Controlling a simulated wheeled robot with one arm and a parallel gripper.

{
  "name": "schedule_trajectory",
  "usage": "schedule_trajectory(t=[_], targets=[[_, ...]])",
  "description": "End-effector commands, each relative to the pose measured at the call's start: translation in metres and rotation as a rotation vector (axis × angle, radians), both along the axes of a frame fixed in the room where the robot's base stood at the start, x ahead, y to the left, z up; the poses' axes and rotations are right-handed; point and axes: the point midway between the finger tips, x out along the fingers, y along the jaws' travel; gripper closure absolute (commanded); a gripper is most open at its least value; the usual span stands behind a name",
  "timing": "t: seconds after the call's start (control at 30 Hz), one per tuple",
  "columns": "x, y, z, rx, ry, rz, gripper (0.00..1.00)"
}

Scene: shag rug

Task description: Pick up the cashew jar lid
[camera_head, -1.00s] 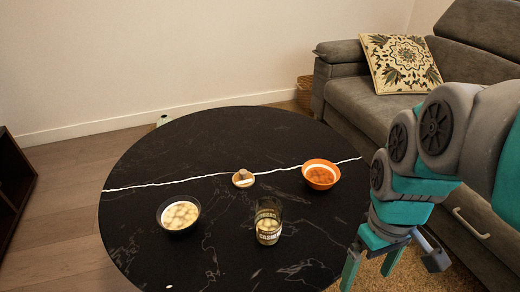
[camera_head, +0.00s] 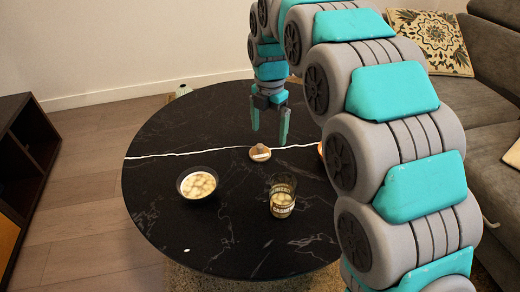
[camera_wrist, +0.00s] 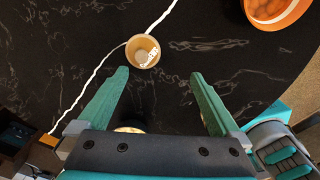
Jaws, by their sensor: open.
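The cashew jar lid (camera_head: 260,153), a small round tan lid with a knob and a white label, lies on the black round table near the white vein. It also shows in the wrist view (camera_wrist: 143,52), top centre. The glass jar (camera_head: 282,200) with pale contents stands in front of it, to the right. My gripper (camera_head: 269,124) is open and empty, fingers pointing down, above the table by the lid. In the wrist view its spread fingers (camera_wrist: 160,77) point towards the lid, which lies beyond the tips and is not touched.
A dark bowl of pale nuts (camera_head: 197,186) stands at the left of the table (camera_head: 165,215). An orange bowl (camera_wrist: 275,10) is right of the lid; my arm mostly hides it in the head view. A sofa (camera_head: 492,100) is at the right. The table around the lid is clear.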

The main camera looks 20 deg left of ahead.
Motion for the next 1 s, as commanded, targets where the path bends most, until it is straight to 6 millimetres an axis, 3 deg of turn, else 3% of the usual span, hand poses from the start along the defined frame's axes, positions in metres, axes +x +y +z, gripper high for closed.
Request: schedule_trajectory(t=[0.03, 0.2, 1.0], targets=[[0.004, 0.013, -0.002, 0.002, -0.003, 0.061, 0.0], [0.007, 0.029, -0.006, 0.008, -0.007, 0.17, 0.0], [0.013, 0.028, -0.084, 0.008, -0.006, 0.174, 0.0]])
